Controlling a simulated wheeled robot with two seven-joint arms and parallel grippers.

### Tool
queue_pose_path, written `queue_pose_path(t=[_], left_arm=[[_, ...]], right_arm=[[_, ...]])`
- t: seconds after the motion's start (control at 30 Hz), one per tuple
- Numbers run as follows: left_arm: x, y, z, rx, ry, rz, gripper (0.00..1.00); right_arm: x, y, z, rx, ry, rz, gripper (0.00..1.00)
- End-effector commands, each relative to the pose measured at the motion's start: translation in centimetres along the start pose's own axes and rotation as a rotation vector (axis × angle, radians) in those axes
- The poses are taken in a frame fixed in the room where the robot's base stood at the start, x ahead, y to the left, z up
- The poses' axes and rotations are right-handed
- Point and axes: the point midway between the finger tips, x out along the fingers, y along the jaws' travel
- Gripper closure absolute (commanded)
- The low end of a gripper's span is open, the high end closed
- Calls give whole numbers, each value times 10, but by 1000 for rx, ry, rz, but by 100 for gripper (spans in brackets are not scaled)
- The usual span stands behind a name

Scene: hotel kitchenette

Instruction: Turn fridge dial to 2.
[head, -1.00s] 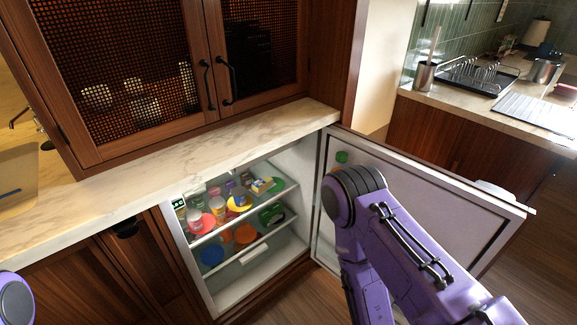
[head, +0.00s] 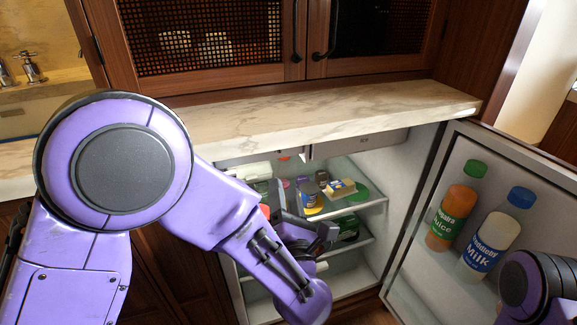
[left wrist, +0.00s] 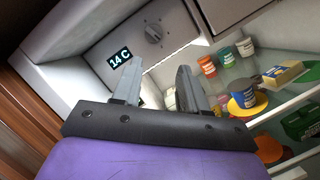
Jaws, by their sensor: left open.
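The fridge dial (left wrist: 153,33) is a small grey knob on a panel at the top inside the fridge, in the left wrist view. Its pointer setting is too small to read. A black display (left wrist: 120,57) beside it reads 14 C. My left gripper (left wrist: 157,76) is open, with nothing between its fingers, which point up toward the panel and are apart from the dial. In the head view my left gripper (head: 301,216) is at the open front of the fridge, and the dial cannot be made out there. My right gripper is out of view.
The fridge door (head: 440,170) stands open at right, holding a juice bottle (head: 453,215) and a milk bottle (head: 495,236). Shelves hold jars, a yellow plate (left wrist: 246,105) and a butter box (left wrist: 283,74). The marble counter (head: 300,118) overhangs the fridge.

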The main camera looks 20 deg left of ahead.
Motion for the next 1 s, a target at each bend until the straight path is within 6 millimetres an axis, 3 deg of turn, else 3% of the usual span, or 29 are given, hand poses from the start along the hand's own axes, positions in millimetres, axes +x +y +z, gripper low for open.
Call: queue_pose_path(t=[0.17,0.5,0.63,0.9,1.0], left_arm=[[20,7,10,-70,-5,31,57],[91,8,10,-64,-7,28,57],[102,8,9,-62,-7,27,57],[105,8,8,-60,-6,27,57],[105,8,8,-59,-7,26,90]], right_arm=[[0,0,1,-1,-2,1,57],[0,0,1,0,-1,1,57],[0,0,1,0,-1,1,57],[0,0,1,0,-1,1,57],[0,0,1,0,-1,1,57]])
